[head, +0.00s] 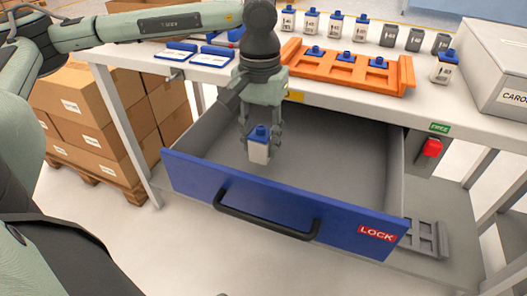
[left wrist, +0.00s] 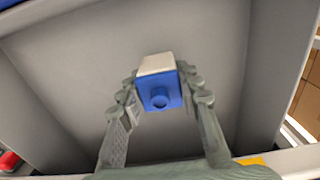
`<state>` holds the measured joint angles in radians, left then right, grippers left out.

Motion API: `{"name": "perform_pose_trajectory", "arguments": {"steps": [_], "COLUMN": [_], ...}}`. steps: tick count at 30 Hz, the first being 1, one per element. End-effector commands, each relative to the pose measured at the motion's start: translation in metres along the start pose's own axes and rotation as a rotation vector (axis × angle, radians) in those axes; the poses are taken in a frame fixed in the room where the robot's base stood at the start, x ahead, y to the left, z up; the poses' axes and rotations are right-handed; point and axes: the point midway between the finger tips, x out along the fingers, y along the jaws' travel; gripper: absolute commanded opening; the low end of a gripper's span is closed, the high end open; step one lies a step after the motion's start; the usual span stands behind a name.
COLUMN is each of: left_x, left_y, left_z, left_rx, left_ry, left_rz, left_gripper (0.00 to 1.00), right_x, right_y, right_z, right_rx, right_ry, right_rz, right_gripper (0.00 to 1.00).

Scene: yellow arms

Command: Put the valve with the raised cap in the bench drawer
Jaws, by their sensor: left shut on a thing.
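A small white valve with a blue cap (head: 259,149) is held in my left gripper (head: 260,140). The bench drawer (head: 284,207) is pulled open, with a blue front, black handle and grey inside. The gripper and valve are over the inside of the drawer, near its front; the height above the floor is hard to tell. The drawer floor seen around them is bare. My right gripper is not in view.
On the bench (head: 140,53) above are an orange rack (head: 345,79) with several blue-capped valves, a row of white and grey valves, a single valve (head: 445,67) and a carton (head: 500,65). A red switch (head: 431,148) is right of the drawer. Boxes (head: 95,120) stand left.

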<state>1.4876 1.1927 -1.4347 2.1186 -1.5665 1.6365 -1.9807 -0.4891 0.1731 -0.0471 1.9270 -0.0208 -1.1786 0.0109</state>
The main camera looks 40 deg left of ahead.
Motion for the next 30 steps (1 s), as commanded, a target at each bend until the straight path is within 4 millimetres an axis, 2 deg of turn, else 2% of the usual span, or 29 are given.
{"name": "perform_pose_trajectory", "arguments": {"steps": [6,9,22,23,27,30], "left_x": [0.028,0.036,0.039,0.039,0.038,0.038], "left_y": [0.0,0.0,0.0,0.0,0.0,0.0], "left_z": [0.001,0.001,0.0,0.0,0.0,0.0], "left_rx": [0.0,0.0,0.0,0.0,0.0,0.0], "left_ry": [-0.004,-0.001,0.0,0.0,-0.001,-0.001], "left_rz": [-0.001,-0.001,0.0,0.0,0.0,0.0], "left_gripper": [0.03,0.03,0.03,0.35,0.52,0.54], "right_x": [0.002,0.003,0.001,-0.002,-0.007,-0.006], "right_y": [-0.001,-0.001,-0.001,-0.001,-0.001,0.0], "right_z": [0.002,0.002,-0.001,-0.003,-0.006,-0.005], "right_rx": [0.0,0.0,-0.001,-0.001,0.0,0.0], "right_ry": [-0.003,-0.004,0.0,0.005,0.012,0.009], "right_rz": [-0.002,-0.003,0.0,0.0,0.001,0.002], "right_gripper": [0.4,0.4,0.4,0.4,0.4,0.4]}}
